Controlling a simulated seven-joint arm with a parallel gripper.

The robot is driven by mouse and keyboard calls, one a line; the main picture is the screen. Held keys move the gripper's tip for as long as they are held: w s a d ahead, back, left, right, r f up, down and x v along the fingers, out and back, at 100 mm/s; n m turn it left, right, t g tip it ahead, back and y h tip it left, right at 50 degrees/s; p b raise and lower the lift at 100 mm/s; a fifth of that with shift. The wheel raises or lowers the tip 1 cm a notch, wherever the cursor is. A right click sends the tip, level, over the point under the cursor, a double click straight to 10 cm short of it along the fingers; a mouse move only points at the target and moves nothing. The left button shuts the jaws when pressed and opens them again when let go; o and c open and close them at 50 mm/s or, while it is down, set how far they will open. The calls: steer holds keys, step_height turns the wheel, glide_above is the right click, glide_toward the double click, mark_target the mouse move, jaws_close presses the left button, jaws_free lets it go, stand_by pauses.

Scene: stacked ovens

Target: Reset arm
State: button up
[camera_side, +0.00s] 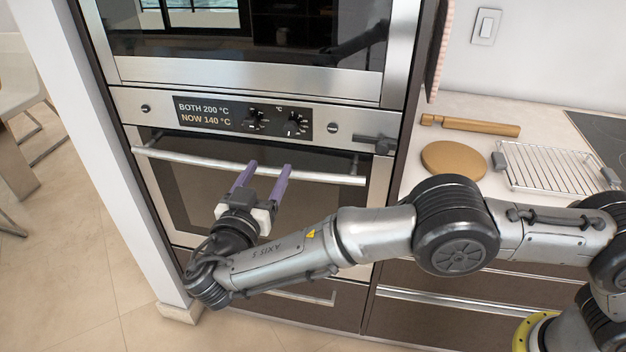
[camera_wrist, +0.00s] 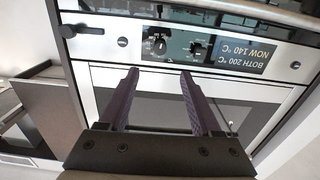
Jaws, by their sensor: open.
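My gripper (camera_side: 268,167) has two purple fingers spread apart with nothing between them. It is in front of the lower oven (camera_side: 225,200), and its fingertips are close to the oven's long silver handle (camera_side: 325,178). I cannot tell whether they touch it. The lower oven's door looks shut. Its display (camera_side: 203,114) reads "BOTH 200 °C, NOW 140 °C", with two black knobs beside it. In the wrist view the open fingers (camera_wrist: 159,73) point at the oven front, and the display (camera_wrist: 241,55) appears upside down.
The upper oven (camera_side: 240,75) is above. The right counter holds a round wooden board (camera_side: 454,159), a rolling pin (camera_side: 480,126), a wire rack (camera_side: 550,168) and a dark hob (camera_side: 603,130). A dark latch-like part (camera_side: 376,144) sticks out right of the panel. Open floor (camera_side: 75,255) lies left.

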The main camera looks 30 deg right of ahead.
steer(key=s+d+r+n+g+y, duration=0.1)
steer(key=s+d+r+g+y, duration=0.15)
steer(key=d, duration=0.55)
steer(key=s+d+r+n+g+y, duration=0.1)
steer(key=s+d+r+n+g, duration=0.2)
steer(key=d, duration=0.5)
steer(key=s+d+r+g+y, duration=0.1)
steer(key=s+d+r+g, duration=0.2)
steer(key=d, duration=0.5)
steer(key=s+d+f+n+y, duration=0.1)
steer(key=s+y, duration=0.1)
steer(key=s, duration=0.6)
steer(key=s+d+f+n+t+y, duration=0.1)
steer(key=s+f+n+y, duration=0.1)
steer(key=s, duration=0.6)
steer(key=s+d+f+n+y, duration=0.1)
steer(key=s+y, duration=0.3)
steer(key=s, duration=0.4)
steer(key=shift+s+d+f+n, duration=0.3)
steer(key=shift+d+n, duration=0.1)
steer(key=shift+d, duration=0.15)
